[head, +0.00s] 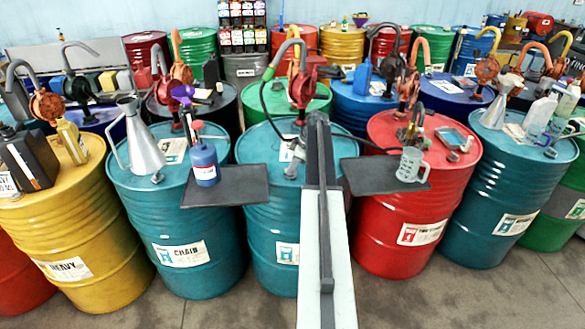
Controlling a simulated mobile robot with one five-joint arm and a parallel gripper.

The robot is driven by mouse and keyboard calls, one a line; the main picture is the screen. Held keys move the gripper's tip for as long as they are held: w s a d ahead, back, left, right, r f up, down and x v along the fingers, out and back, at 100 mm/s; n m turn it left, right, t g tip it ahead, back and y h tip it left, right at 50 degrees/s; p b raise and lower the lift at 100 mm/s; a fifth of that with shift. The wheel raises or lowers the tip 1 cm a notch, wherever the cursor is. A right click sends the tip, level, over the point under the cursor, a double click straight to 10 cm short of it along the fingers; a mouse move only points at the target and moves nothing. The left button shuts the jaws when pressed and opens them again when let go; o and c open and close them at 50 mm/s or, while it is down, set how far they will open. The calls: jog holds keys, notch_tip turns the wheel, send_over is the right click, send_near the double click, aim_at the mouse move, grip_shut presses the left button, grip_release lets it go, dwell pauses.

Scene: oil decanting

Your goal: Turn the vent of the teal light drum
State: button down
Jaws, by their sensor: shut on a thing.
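A teal drum (262,225) stands at the middle, partly behind my arm. Its front label (287,253) is cut off by the arm and I cannot read it, so I cannot confirm that it says light. A red hand pump (303,85) and a small grey fitting (291,171) are on its top. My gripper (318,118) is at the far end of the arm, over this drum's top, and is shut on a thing. My own arm hides what it holds and the vent.
A teal chain drum (180,285) stands left and a red drum (385,240) right. Dark trays hold a blue bottle (204,163) and a clear jug (411,166) on either side of my arm. Another teal drum (490,215) stands further right. Floor shows in front.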

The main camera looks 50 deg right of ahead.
jog(key=m, duration=0.1)
jog(key=m+h, duration=0.1)
jog(key=m, duration=0.1)
jog(key=shift+s+a+m+t, duration=0.1)
jog(key=shift+a+m+t, duration=0.15)
jog(key=shift+m+t, duration=0.05)
jog(key=m+h, duration=0.2)
jog(key=m, duration=0.2)
jog(key=shift+a+m, duration=0.1)
jog(key=shift+m, duration=0.2)
jog(key=m+h, duration=0.1)
jog(key=m, duration=0.3)
jog(key=shift+m+h, duration=0.3)
jog(key=shift+h, duration=0.1)
jog(key=shift+m+g+h, duration=0.7)
jog(key=shift+m+g, duration=0.2)
jog(key=shift+m, duration=1.3)
jog(key=c, duration=1.4)
grip_release()
jog(key=shift+a+r, duration=0.1)
